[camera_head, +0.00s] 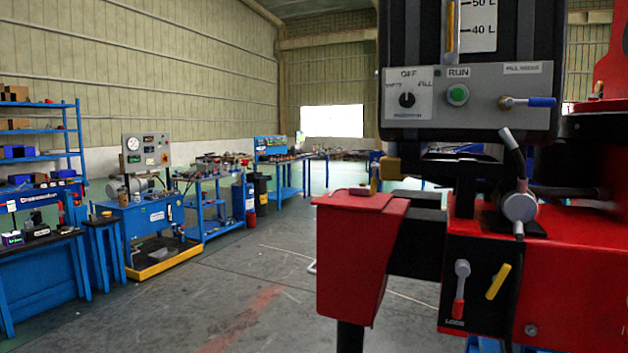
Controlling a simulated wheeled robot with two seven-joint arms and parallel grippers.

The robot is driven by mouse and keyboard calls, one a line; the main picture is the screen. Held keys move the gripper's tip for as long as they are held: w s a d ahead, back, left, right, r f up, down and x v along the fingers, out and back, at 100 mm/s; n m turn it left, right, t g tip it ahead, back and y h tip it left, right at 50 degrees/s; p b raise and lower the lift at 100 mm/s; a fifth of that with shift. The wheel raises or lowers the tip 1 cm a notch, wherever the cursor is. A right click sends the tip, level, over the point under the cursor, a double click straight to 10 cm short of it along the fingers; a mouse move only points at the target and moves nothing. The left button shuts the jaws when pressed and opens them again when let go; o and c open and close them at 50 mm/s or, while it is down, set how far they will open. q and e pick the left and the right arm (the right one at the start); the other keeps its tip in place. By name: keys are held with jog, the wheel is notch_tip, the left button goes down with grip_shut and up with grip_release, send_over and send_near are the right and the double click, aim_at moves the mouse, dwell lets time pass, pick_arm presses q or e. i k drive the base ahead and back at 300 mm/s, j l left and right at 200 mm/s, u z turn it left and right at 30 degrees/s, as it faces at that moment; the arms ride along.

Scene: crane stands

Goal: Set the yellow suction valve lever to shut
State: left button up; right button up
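The yellow suction valve lever (498,281) sits on the front face of the red crane stand body (575,265) at the lower right. It is tilted, with its upper end leaning right and its lower end to the left. Any marks for its positions are too small to read. Left of it is a grey lever with a red grip (460,290), pointing down, above a small white label. Neither of my grippers is in view.
Above is a black control box (470,105) with a dial (407,100), a green button (458,94) and a blue-handled lever (530,101). A dark hose hangs close to the yellow lever's right. A red box (360,250) juts out at left. Open floor (240,280) lies left.

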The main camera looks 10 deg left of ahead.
aim_at(374, 181)
jog(key=i+j+u, duration=0.15)
jog(key=j, duration=0.15)
jog(key=i+j+u, duration=0.25)
jog(key=i+j, duration=0.35)
jog(key=i+j+u, duration=0.15)
jog(key=i+j, duration=0.2)
jog(key=i, duration=0.2)
jog(key=i+j+u, duration=0.1)
jog(key=i+j, duration=0.25)
jog(key=i, duration=0.2)
jog(key=i+z, duration=0.2)
jog(key=i, duration=0.3)
jog(key=i+z, duration=0.2)
jog(key=i, duration=0.3)
jog(key=i+j+z, duration=0.2)
jog(key=i, duration=0.3)
jog(key=i+z, duration=0.2)
jog(key=z, duration=0.25)
jog(key=i+j+z, duration=0.15)
jog(key=z, duration=0.25)
jog(key=i+j+z, duration=0.2)
jog(key=z, duration=0.25)
jog(key=i+j+z, duration=0.2)
jog(key=z, duration=0.25)
